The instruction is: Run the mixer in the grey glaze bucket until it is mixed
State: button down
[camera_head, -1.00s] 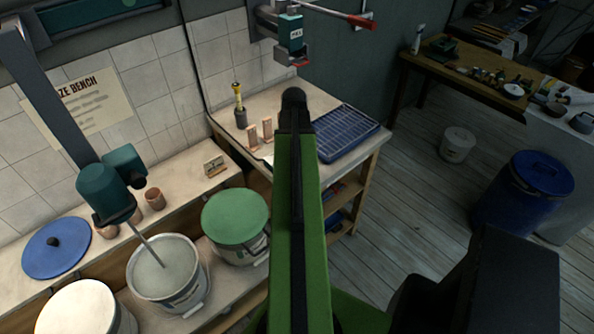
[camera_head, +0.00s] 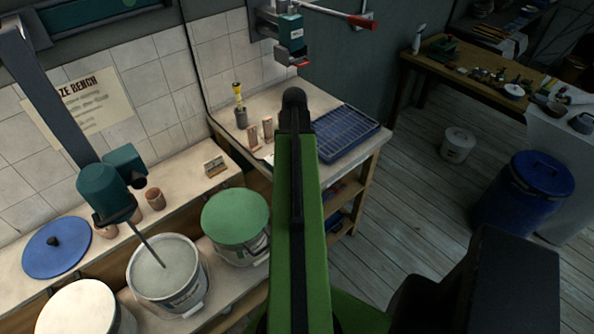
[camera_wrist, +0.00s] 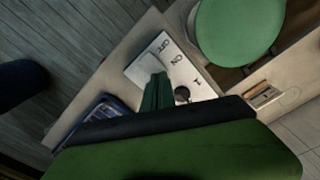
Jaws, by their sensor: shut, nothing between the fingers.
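The teal mixer (camera_head: 103,188) hangs from a dark post at the left. Its thin shaft (camera_head: 148,247) reaches down, tilted, into the grey glaze in the open bucket (camera_head: 200,284). The glaze surface looks smooth and pale grey. My green arm stretches over the bench in the head view and hides its own far end there. In the wrist view my gripper (camera_wrist: 157,92) is shut and empty, above or in front of a white panel (camera_wrist: 148,66) with small dark marks. A round dark knob (camera_wrist: 182,94) shows beside the fingers; contact cannot be told.
A green-lidded bucket (camera_head: 235,216) stands right of the glaze bucket, a white-topped one (camera_head: 78,308) left of it. A blue lid (camera_head: 57,247) and small brown cups (camera_head: 155,199) lie behind. A blue rack (camera_head: 345,134) sits on the right bench. A teal wall device (camera_head: 291,34) hangs above.

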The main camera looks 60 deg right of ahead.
jog(key=shift+f+b, duration=0.95)
dwell(0.3)
notch_tip(320, 180, up, 7)
jog(key=p, duration=0.7)
jog(key=shift+r, duration=0.15)
dwell(0.3)
